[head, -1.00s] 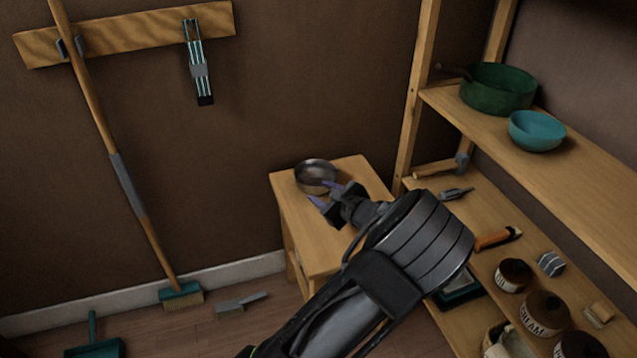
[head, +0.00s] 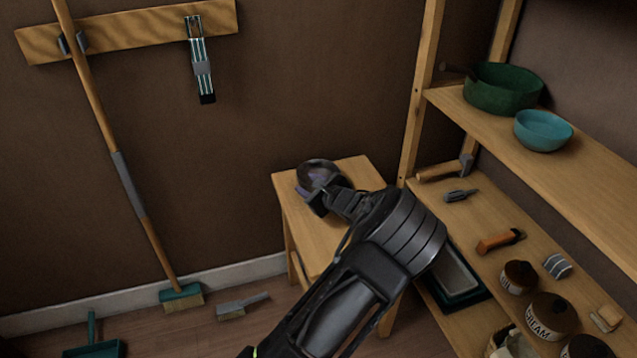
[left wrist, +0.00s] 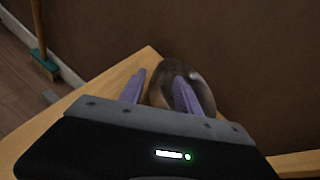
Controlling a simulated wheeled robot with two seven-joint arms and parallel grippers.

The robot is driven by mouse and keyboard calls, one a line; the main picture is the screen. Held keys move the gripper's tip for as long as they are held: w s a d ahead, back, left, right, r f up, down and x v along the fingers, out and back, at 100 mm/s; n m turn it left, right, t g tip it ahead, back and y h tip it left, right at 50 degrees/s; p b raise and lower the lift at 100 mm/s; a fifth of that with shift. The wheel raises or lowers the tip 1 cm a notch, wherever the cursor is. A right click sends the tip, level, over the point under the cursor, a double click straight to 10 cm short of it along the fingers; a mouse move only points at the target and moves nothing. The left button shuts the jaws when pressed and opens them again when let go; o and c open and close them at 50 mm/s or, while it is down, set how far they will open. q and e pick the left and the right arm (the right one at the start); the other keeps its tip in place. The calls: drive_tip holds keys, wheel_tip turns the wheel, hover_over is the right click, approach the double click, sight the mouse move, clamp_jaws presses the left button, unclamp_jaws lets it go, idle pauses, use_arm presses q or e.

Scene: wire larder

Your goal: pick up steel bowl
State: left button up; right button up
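The steel bowl (head: 318,168) stands on a small wooden stool near its back edge, partly hidden by my left gripper in the head view. My left gripper (head: 314,184) is over the near side of the bowl. In the left wrist view, its two purple fingers (left wrist: 160,88) are apart. The right finger overlaps the inside of the bowl (left wrist: 205,90), and the left finger is outside its left edge. The bowl's rim lies between them, and I cannot tell whether either finger touches it. My right gripper is not in view.
The wooden stool (head: 293,212) stands against the brown wall. To its right, a shelf (head: 580,190) holds a green pan (head: 503,92) and a teal bowl (head: 543,132); jars and tools sit lower. A broom (head: 128,185) leans at left.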

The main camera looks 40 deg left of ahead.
use_arm(q)
drive_tip(key=x, duration=0.2)
drive_tip(key=shift+a+f, duration=0.15)
drive_tip(key=shift+a, duration=0.15)
drive_tip(key=shift+c, duration=0.2)
clamp_jaws()
idle(0.3)
